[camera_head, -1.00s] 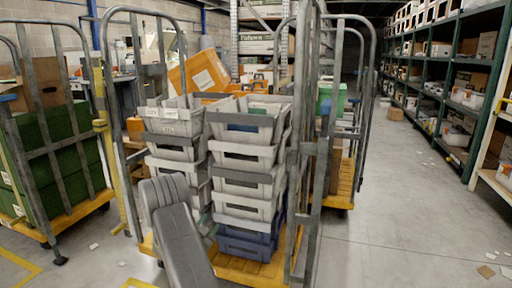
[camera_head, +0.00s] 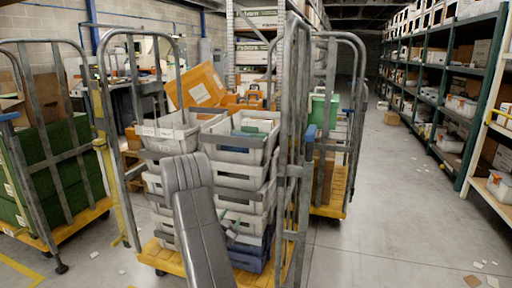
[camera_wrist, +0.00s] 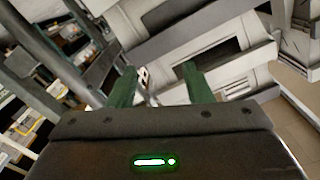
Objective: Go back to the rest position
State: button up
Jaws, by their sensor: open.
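My gripper (camera_wrist: 160,82) shows in the wrist view as two green fingers held apart, with nothing between them. Grey-white stacked crates fill the view just beyond the fingertips; whether a finger touches them cannot be told. In the head view my grey arm rises in front of the stacked grey crates (camera_head: 238,146) on a roll cage with a yellow base (camera_head: 165,257). My gripper is mostly hidden there behind my arm, close to the stack. The top right crate holds green and blue items.
Upright bars of the roll cage (camera_head: 293,170) stand close to the right of the crates. Another cage with dark green boxes (camera_head: 50,175) is at left. Shelving (camera_head: 450,90) lines the right side. The aisle floor (camera_head: 385,200) is mostly clear, with small scraps.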

jog(key=s+d+r+n+p, duration=0.1)
jog(key=d+r+p, duration=0.3)
jog(key=r, duration=0.2)
jog(key=shift+s+d+r, duration=0.15)
jog(key=shift+s+r, duration=0.05)
jog(key=shift+r, duration=0.2)
